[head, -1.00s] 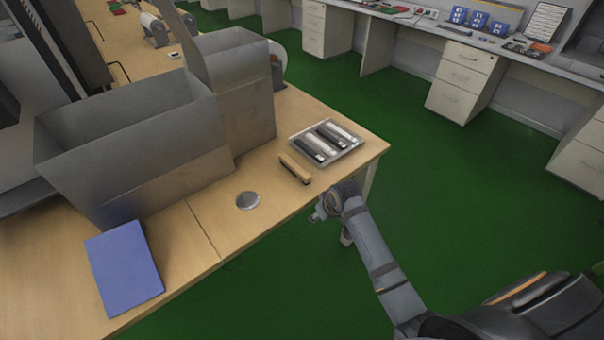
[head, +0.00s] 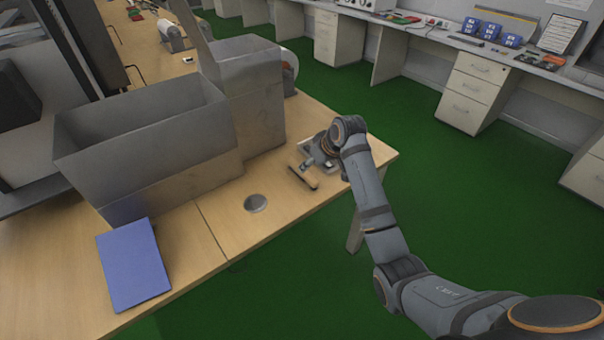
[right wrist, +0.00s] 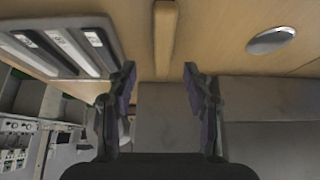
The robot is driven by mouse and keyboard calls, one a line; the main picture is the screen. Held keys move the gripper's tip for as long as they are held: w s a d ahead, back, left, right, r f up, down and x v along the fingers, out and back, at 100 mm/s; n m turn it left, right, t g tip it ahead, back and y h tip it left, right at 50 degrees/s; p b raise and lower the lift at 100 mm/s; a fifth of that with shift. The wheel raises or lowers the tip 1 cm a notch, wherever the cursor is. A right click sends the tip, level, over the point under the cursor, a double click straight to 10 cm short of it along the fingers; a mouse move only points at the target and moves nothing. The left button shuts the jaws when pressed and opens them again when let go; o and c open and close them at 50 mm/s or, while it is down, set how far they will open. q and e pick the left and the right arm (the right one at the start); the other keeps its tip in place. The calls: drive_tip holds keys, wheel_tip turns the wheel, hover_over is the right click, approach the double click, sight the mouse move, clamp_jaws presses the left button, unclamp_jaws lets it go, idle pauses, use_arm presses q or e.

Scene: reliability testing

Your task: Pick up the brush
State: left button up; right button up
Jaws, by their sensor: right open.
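The brush (head: 302,178) is a small tan wooden block with a dark side, lying on the wooden table near its front edge. In the right wrist view the brush (right wrist: 165,38) is a narrow tan bar at the top, ahead of the fingertips and between their lines. My right gripper (right wrist: 158,72) is open and empty. In the head view my right gripper (head: 308,163) is over the table, close to the brush and partly covering it. I cannot tell the exact gap. My left gripper is not in view.
A tray (right wrist: 65,48) of black and white items lies beside the brush, mostly hidden by my arm in the head view. A round metal disc (head: 256,203), a blue folder (head: 133,266) and tall grey metal boxes (head: 150,150) are also on the table (head: 215,225).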

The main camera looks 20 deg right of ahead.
drive_tip(key=x, duration=0.8)
drive_tip(key=shift+a+r, duration=0.1)
drive_tip(key=shift+a, duration=0.1)
drive_tip(key=shift+c, duration=0.3)
clamp_jaws()
